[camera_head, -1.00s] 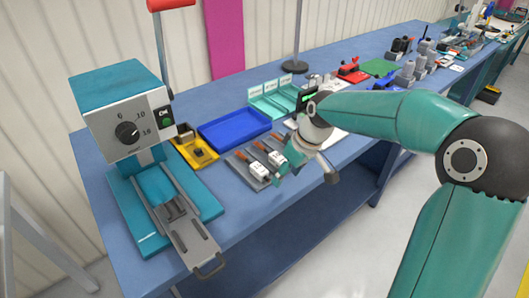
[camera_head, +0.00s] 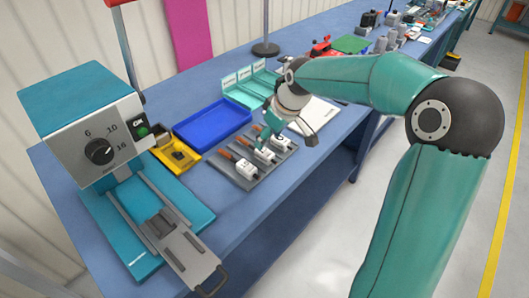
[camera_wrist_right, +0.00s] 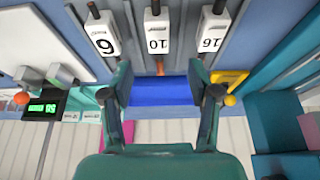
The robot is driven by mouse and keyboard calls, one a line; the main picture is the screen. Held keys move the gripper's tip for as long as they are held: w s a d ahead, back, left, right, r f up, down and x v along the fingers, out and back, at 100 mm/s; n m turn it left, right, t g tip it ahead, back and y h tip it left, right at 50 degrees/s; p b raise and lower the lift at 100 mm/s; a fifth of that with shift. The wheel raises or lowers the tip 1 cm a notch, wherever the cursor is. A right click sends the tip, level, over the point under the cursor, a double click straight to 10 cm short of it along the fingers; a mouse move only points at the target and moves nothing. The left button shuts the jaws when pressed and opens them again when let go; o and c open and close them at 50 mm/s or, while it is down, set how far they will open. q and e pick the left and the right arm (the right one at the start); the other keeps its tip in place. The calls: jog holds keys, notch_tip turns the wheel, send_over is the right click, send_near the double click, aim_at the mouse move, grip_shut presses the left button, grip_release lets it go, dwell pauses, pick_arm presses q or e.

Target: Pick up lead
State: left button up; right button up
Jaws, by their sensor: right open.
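Three leads lie side by side on a grey holder (camera_head: 262,172) on the blue bench, each with a white label block and a reddish-brown end. In the wrist view the labels read 6 (camera_wrist_right: 102,38), 10 (camera_wrist_right: 158,34) and 16 (camera_wrist_right: 211,36). The lead labelled 16 (camera_head: 246,168) is nearest the press in the head view. My right gripper (camera_wrist_right: 161,72) is open and empty, its fingers on either side of the line of the 10 lead's orange end. My left gripper is not in view.
A teal press (camera_head: 88,115) with a dial stands at the left. A yellow tray (camera_head: 190,163) and a blue tray (camera_head: 213,124) lie behind the leads. Teal labelled bins (camera_head: 243,92) stand beyond.

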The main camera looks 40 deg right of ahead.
aim_at(263, 150)
jog(key=x, duration=0.2)
jog(key=shift+w+f, duration=0.1)
jog(key=shift+f, duration=0.2)
jog(key=x, duration=0.2)
jog(key=p+x, duration=0.1)
jog(key=x, duration=0.1)
jog(key=shift+d+f, duration=0.1)
jog(key=shift+f, duration=0.6)
jog(key=shift+c, duration=0.3)
jog(key=shift+r, duration=0.1)
grip_shut()
